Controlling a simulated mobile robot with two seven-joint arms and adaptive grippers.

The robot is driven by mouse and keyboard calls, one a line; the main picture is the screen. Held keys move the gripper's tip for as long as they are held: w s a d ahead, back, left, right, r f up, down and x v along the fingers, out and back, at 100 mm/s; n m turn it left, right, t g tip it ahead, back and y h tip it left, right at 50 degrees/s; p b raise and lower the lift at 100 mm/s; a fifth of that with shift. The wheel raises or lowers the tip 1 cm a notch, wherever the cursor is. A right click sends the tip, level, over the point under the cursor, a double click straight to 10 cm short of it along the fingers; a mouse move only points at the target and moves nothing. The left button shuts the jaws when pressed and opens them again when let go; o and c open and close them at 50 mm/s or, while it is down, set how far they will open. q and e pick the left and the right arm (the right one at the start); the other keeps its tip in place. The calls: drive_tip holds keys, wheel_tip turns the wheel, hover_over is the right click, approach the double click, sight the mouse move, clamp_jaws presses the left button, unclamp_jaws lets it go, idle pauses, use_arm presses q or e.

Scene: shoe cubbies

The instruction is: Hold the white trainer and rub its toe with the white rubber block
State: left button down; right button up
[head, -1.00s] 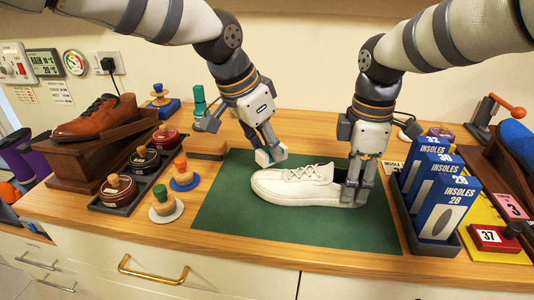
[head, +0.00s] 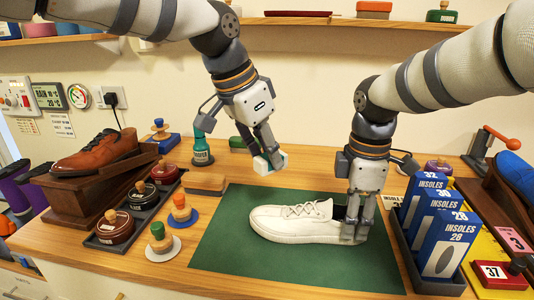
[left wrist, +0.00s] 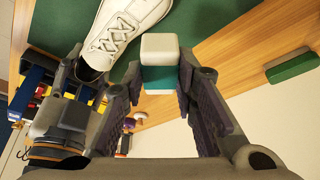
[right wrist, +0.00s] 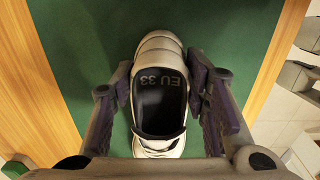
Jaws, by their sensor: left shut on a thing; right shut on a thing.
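The white trainer (head: 290,222) lies upright on the green mat (head: 225,255), toe to the left and heel to the right in the head view. My right gripper (head: 355,228) is shut on its heel, one finger on each side; the right wrist view looks down into its opening (right wrist: 160,105). My left gripper (head: 263,163) is shut on the white rubber block (head: 277,157), which has a teal band. The block is in the air behind and above the trainer, apart from it. It also shows between the fingers in the left wrist view (left wrist: 160,47).
A brown brush-like block (head: 205,184) and round daubers (head: 160,240) stand left of the mat. A brown shoe (head: 95,155) rests on a wooden stand farther left. Insole boxes (head: 445,245) stand in a tray at the right. The mat's front is clear.

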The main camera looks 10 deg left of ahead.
use_arm(q)
drive_tip(key=shift+f, duration=0.15)
idle(0.3)
drive_tip(key=shift+f, duration=3.6)
drive_tip(key=shift+s+f, duration=0.1)
drive_tip(key=shift+f, duration=0.1)
use_arm(e)
drive_tip(key=shift+o, duration=0.2)
use_arm(q)
drive_tip(key=shift+s+f, duration=0.1)
drive_tip(key=shift+s, duration=0.35)
use_arm(e)
drive_tip(key=shift+c, duration=0.2)
use_arm(q)
drive_tip(key=shift+s+r, duration=0.25)
drive_tip(key=shift+s, duration=0.95)
drive_tip(key=shift+s+f, duration=0.2)
drive_tip(key=shift+s, duration=0.8)
drive_tip(key=shift+w+r, duration=0.2)
drive_tip(key=shift+w, duration=1.05)
drive_tip(key=shift+w+f, duration=0.15)
drive_tip(key=shift+w, duration=0.6)
drive_tip(key=shift+w+f, duration=0.15)
drive_tip(key=shift+w, duration=0.6)
drive_tip(key=shift+r, duration=4.1)
